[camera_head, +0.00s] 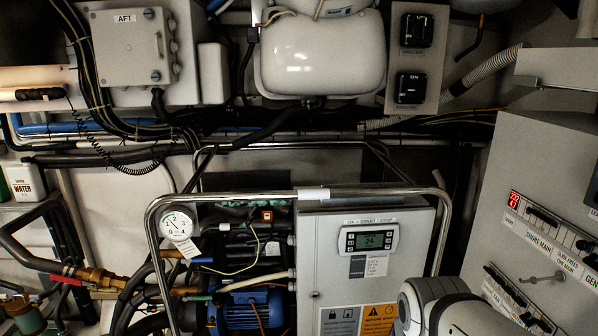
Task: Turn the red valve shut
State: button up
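A valve with a red lever handle (66,281) shows at the lower left, on a brass fitting (98,277) in a pipe run. The lever looks to lie roughly along the pipe, tilted slightly down to the right. White rounded links of my arm show at the bottom right, in front of the grey cabinet and well to the right of the valve. My gripper is out of the picture, so its opening and anything in it are hidden.
A chrome tube frame (151,232) stands around the chiller, between the valve and the grey control cabinet (337,278). A pressure gauge (179,224) and blue motor (244,311) are inside it. Black hoses (40,210) crowd the valve. A switch panel (540,215) stands at right.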

aim_at(65, 279)
jog(key=u, duration=1.8)
jog(key=i, duration=1.8)
jog(key=z, duration=0.15)
